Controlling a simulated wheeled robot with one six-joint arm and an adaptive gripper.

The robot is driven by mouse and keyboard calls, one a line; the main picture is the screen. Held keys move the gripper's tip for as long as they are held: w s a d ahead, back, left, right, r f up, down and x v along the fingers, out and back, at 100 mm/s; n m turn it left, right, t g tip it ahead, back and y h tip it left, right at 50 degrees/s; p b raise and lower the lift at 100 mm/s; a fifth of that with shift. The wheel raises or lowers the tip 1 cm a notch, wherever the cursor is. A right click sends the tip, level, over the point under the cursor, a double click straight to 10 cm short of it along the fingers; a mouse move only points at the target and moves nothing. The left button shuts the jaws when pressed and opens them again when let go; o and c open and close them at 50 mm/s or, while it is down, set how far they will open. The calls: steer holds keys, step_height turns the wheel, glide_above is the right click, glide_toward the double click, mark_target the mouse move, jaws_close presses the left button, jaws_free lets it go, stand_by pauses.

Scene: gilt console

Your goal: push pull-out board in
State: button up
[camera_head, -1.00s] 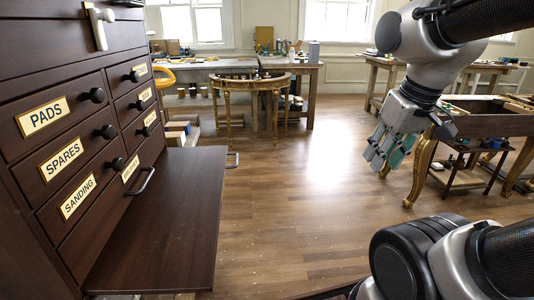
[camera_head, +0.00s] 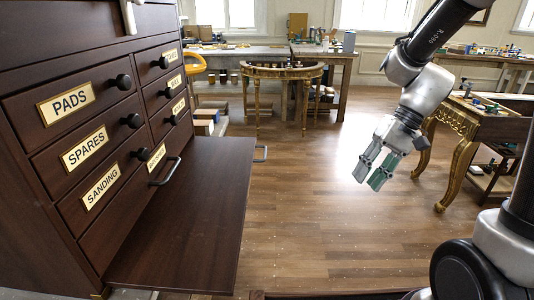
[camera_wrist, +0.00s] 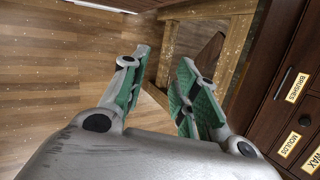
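The pull-out board (camera_head: 190,215) is a dark brown flat panel. It sticks out to the right from the dark wooden cabinet (camera_head: 50,205) in the head view, below the labelled drawers. A metal handle (camera_head: 261,153) shows at the board's far right edge. My gripper (camera_head: 370,172) is open and empty, in the air to the right of the board and well apart from it. In the wrist view my gripper's green-padded fingers (camera_wrist: 165,85) stand apart with nothing between them. The cabinet's drawer fronts (camera_wrist: 290,100) show at the right there.
Labelled drawers with round black knobs (camera_head: 124,82) and a dark bar handle (camera_head: 166,171) face the board. A gilt half-round table (camera_head: 282,72) stands at the back, and a gilt-legged console (camera_head: 462,170) at the right. The wooden floor (camera_head: 320,225) between is clear.

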steer(key=w+a+f+y, duration=0.55)
steer(key=w+a, duration=0.35)
steer(key=a, duration=0.2)
steer(key=t+y, duration=0.3)
steer(key=y, duration=0.1)
glide_toward(265, 152)
steer(key=a+f, duration=0.2)
steer(key=shift+n+y, duration=0.25)
steer(key=shift+n, duration=0.05)
steer(key=x, duration=0.7)
steer(key=shift+w+a+r, duration=0.15)
steer(key=shift+a+r, duration=0.1)
steer(key=shift+a, duration=0.15)
jaws_close()
